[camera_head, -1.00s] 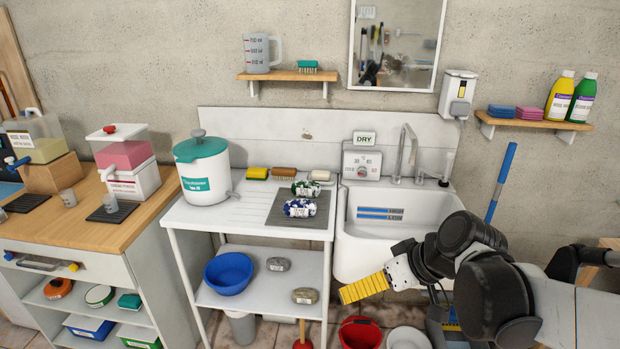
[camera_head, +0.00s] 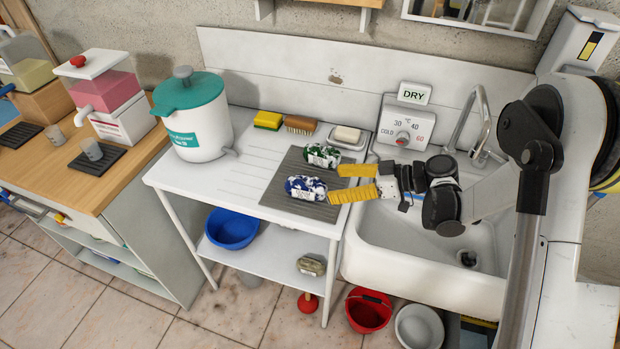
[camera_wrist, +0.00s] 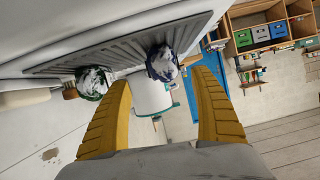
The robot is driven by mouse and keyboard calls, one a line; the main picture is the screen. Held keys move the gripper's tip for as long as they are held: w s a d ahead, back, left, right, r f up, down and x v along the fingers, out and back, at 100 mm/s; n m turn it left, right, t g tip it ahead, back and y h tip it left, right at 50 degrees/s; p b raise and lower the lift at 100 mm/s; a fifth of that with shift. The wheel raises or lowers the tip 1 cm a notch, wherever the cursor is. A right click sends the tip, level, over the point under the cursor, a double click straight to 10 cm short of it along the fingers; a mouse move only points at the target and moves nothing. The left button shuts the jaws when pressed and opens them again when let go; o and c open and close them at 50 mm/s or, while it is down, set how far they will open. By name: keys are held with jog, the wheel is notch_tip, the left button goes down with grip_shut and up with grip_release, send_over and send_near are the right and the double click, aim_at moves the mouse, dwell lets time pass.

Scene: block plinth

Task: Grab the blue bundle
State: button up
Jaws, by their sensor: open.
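The blue bundle (camera_head: 306,188), a blue-and-white patterned roll with a pale band, lies on the dark grey ribbed mat (camera_head: 279,196) beside the sink. A matching green bundle (camera_head: 322,155) lies just behind it. My gripper (camera_head: 335,184) is open and empty, its two yellow fingers pointing left at the right ends of the bundles. In the wrist view, the blue bundle (camera_wrist: 162,62) shows in the gap between the fingertips, nearer the right one. The green bundle (camera_wrist: 93,82) is outside the left finger, close to its tip. I cannot tell whether any finger touches a bundle.
The sink (camera_head: 430,275) lies under my arm, with its tap (camera_head: 478,125) behind. A soap dish (camera_head: 346,137), brush (camera_head: 300,124) and yellow sponge (camera_head: 268,120) line the back. A white canister (camera_head: 190,115) stands left. The counter's front left is clear.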

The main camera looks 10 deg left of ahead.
aim_at(323, 186)
jog(key=b+x, duration=0.1)
jog(key=x, duration=0.3)
jog(key=shift+s+f, duration=0.1)
jog(key=shift+s, duration=0.05)
jog(key=b+x, duration=0.1)
jog(key=x, duration=0.1)
jog(key=b+x, duration=0.1)
jog(key=x, duration=0.2)
jog(key=shift+s+a, duration=0.15)
jog(key=shift+a, duration=0.1)
jog(key=shift+r, duration=0.3)
jog(key=shift+c, duration=0.5)
jog(key=c, duration=1.4)
